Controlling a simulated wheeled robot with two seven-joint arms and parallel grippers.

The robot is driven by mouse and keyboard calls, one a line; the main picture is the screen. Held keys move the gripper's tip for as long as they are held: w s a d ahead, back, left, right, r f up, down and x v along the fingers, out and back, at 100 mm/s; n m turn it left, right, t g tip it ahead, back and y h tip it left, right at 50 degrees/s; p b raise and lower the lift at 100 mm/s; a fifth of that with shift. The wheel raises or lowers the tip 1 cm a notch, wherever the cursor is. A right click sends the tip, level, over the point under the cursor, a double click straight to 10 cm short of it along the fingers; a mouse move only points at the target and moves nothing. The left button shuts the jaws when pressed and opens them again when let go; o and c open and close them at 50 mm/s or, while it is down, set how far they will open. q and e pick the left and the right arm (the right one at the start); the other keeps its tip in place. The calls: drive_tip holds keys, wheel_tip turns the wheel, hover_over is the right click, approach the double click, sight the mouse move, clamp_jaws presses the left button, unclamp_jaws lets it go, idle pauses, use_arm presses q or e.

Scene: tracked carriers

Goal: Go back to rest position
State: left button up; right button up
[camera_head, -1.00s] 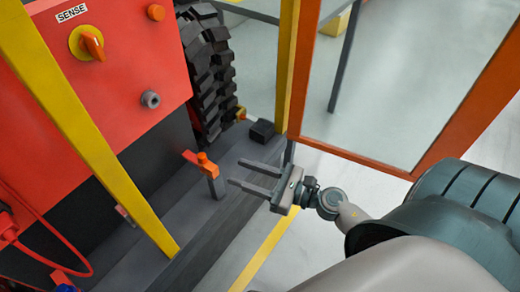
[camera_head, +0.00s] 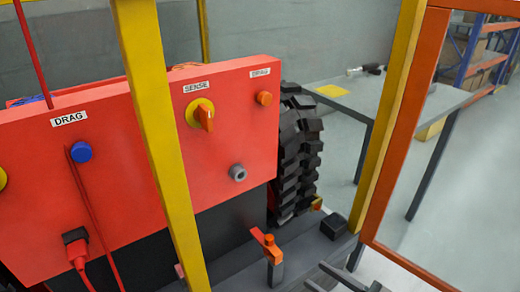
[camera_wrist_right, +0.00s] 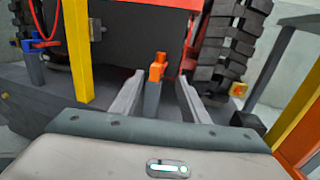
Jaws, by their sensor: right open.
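My right gripper (camera_head: 316,276) is at the bottom edge of the head view, cut off by the frame. Its two grey fingers are apart and empty. In the right wrist view the fingers (camera_wrist_right: 160,82) point at a short grey post with an orange top (camera_wrist_right: 156,72), which stands in line with the gap between them. I cannot tell how far the fingertips are from it. In the head view this post (camera_head: 270,250) stands left of the gripper, apart from it. My left gripper is in neither view.
A red panel (camera_head: 215,150) with a SENSE knob (camera_head: 203,114) is behind a yellow upright (camera_head: 160,140). A black tracked wheel (camera_head: 298,155) stands right of it. An orange-framed panel (camera_head: 425,180) is on the right, near my gripper. A grey table (camera_head: 385,95) stands behind.

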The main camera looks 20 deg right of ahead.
drive_tip(key=w+d+f+m+g+h+p, duration=0.15)
drive_tip(key=f+m+h+p, duration=0.4)
drive_tip(key=m, duration=0.65)
drive_tip(key=d+f+m+h+p, duration=0.3)
drive_tip(key=f+m+p, duration=0.45)
drive_tip(key=m, duration=0.55)
use_arm(q)
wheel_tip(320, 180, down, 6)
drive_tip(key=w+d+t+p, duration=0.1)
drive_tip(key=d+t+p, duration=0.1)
drive_tip(key=p, duration=0.7)
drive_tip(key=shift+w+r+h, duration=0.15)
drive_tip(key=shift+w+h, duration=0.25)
use_arm(e)
drive_tip(key=s+a+f+m+g, duration=0.8)
drive_tip(key=s+a+f+m, duration=0.3)
drive_tip(key=s+f+m, duration=0.2)
drive_tip(key=s+m, duration=0.2)
drive_tip(key=s, duration=0.1)
drive_tip(key=shift+a+f, duration=0.15)
drive_tip(key=shift+f, duration=0.15)
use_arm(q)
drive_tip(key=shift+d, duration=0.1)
